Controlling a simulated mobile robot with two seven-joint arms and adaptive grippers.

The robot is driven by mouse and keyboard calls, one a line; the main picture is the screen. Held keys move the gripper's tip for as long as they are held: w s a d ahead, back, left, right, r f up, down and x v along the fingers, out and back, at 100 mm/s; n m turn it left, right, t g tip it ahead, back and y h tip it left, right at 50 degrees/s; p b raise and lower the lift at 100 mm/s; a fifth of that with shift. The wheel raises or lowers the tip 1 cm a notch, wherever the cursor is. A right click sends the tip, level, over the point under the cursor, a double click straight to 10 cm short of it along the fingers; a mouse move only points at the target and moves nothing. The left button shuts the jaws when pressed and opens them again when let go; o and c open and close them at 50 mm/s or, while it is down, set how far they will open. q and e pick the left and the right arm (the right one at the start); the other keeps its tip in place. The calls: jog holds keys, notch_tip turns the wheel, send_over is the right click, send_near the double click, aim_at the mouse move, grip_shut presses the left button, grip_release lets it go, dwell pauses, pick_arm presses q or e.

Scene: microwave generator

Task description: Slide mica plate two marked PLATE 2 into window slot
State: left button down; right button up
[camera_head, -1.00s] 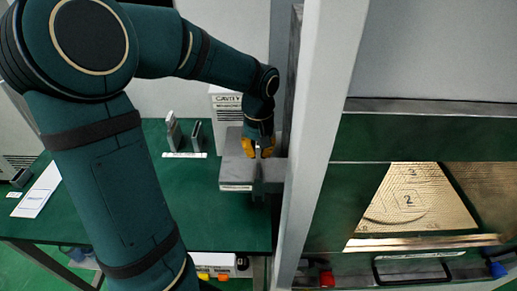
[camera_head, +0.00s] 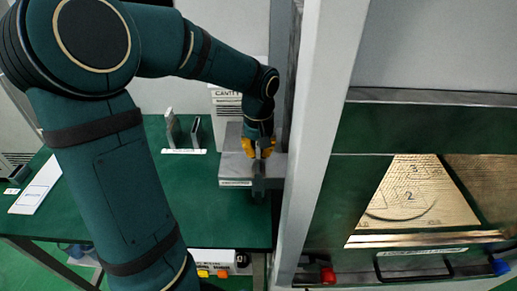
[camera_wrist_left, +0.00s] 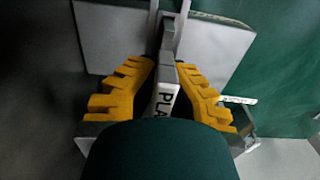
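My left gripper (camera_head: 258,148) has yellow-orange fingers and is at the grey block beside the pale post. In the left wrist view its fingers (camera_wrist_left: 166,68) close from both sides on a thin upright grey plate (camera_wrist_left: 165,58). A white label on the plate (camera_wrist_left: 164,98) reads "PLA"; the rest, with any number, is hidden by my dark green gripper body. In the head view the plate (camera_head: 258,170) stands upright at the grey slotted block (camera_head: 232,172). How deep it sits in the slot cannot be told. My right gripper is not in view.
Two thin upright pieces (camera_head: 171,127) stand on the green table (camera_head: 200,220) behind a white label strip (camera_head: 184,152). A white box marked CAVITY (camera_head: 226,97) stands behind the block. The pale post (camera_head: 320,150) rises close on the right. Beyond it is a lit numbered panel (camera_head: 420,185).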

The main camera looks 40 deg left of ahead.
pick_arm(q)
jog(key=shift+f+b, duration=0.35)
jog(key=shift+f, duration=0.2)
jog(key=c, duration=1.1)
grip_release()
jog(key=shift+o, duration=0.2)
notch_tip(320, 180, up, 12)
jog(key=shift+r, duration=0.1)
